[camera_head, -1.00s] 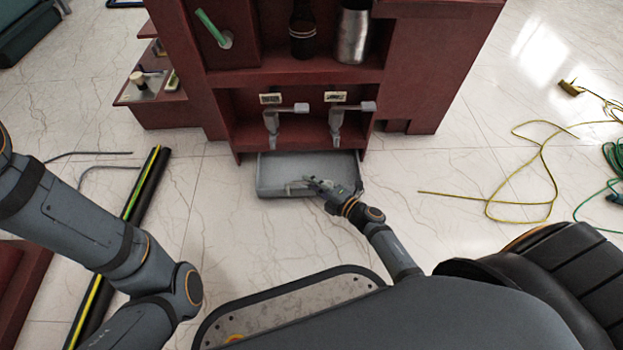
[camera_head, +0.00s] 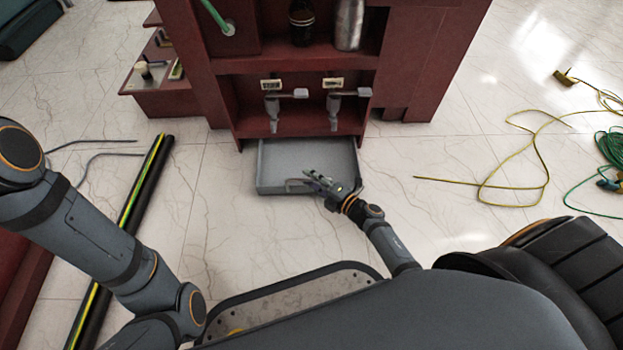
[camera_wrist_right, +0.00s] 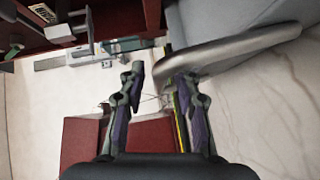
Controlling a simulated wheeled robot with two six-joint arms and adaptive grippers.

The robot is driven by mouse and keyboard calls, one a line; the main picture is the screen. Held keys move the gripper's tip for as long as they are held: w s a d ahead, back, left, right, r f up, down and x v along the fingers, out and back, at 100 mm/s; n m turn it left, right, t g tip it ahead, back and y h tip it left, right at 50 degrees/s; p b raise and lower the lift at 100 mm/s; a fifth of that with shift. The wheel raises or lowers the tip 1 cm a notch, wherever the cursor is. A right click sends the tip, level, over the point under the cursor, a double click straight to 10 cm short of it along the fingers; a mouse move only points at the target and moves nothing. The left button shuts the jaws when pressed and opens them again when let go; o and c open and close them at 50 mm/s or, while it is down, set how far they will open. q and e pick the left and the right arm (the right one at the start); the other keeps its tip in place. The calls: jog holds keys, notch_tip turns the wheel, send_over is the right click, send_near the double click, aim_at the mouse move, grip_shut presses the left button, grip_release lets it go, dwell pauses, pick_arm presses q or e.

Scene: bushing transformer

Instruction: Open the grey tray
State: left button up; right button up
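The grey tray (camera_head: 307,157) is pulled partway out from the bottom of the dark red cabinet, and its empty inside shows in the head view. A pale handle (camera_head: 297,185) sticks out from its front. My right gripper (camera_head: 312,179) is at the right part of this handle. In the right wrist view the handle (camera_wrist_right: 235,50) is a thick grey bar. Its end shows between the fingers of my right gripper (camera_wrist_right: 158,78), which stand apart. One finger overlaps the bar; I cannot tell whether they touch. My left arm is at the left, its gripper out of view.
The cabinet (camera_head: 420,75) has two grey taps (camera_head: 334,110) above the tray. A black and yellow bar (camera_head: 125,225) lies on the floor at left. Yellow and green cables (camera_head: 515,185) lie at right. The marble floor before the tray is clear.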

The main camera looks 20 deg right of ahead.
jog(key=shift+s, duration=0.1)
jog(key=v, duration=1.2)
